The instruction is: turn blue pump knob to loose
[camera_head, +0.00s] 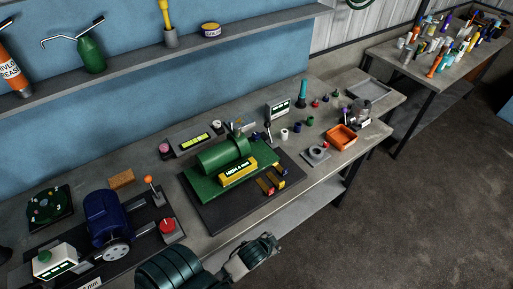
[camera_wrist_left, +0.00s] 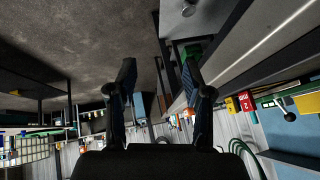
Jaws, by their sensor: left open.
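The blue pump (camera_head: 108,215) stands on a dark base plate at the left of the workbench in the head view. A red round knob (camera_head: 167,225) sits on the same plate, to the right of the pump; its marking is too small to read. An orange-tipped lever (camera_head: 149,181) stands behind the knob. My left gripper (camera_wrist_left: 158,76) is open and empty in the left wrist view, its two dark fingers apart. The right gripper is not in view.
A green machine (camera_head: 222,158) on a black plate fills the middle of the workbench. An orange tray (camera_head: 341,137) and small parts stand to its right. A shelf (camera_head: 130,68) with bottles runs along the blue wall. The floor (camera_head: 410,200) at right is clear.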

